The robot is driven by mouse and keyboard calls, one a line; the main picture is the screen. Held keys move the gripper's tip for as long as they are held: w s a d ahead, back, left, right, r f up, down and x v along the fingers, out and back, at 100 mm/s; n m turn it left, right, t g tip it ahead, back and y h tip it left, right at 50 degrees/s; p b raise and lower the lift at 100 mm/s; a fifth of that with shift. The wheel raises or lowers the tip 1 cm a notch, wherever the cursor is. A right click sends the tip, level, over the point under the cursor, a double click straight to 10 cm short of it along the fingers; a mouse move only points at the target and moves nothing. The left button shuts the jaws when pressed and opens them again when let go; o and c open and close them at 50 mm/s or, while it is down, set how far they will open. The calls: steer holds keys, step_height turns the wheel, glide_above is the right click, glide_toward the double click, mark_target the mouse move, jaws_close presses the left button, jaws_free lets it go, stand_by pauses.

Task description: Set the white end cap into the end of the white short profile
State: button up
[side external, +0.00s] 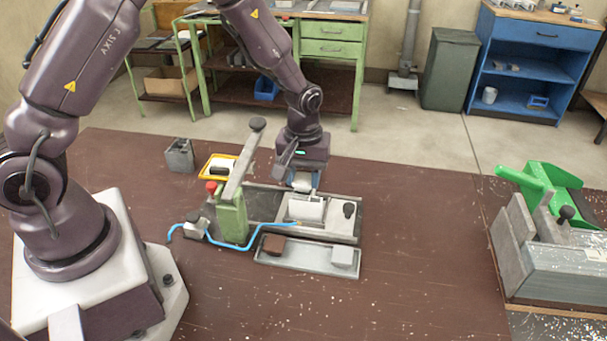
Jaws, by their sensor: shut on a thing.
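My gripper (303,188) points down over the grey clamp fixture. It is shut on a small pale piece that looks like the white end cap (302,184); the fingers hide much of it. A white block-shaped piece, which looks like the white short profile (306,210), lies in the fixture (335,226) just in front of and below the gripper. I cannot tell whether cap and profile touch.
A green toggle clamp (232,218) with a raised grey lever stands left of the fixture. A yellow bin (212,163) sits behind. A green-handled machine (545,185) stands right; bench between is clear.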

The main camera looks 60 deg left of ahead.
steer(key=shift+f, duration=0.5)
stand_by(0.9)
steer(key=o, duration=1.4)
steer(key=shift+o, duration=0.2)
steer(key=shift+r, duration=3)
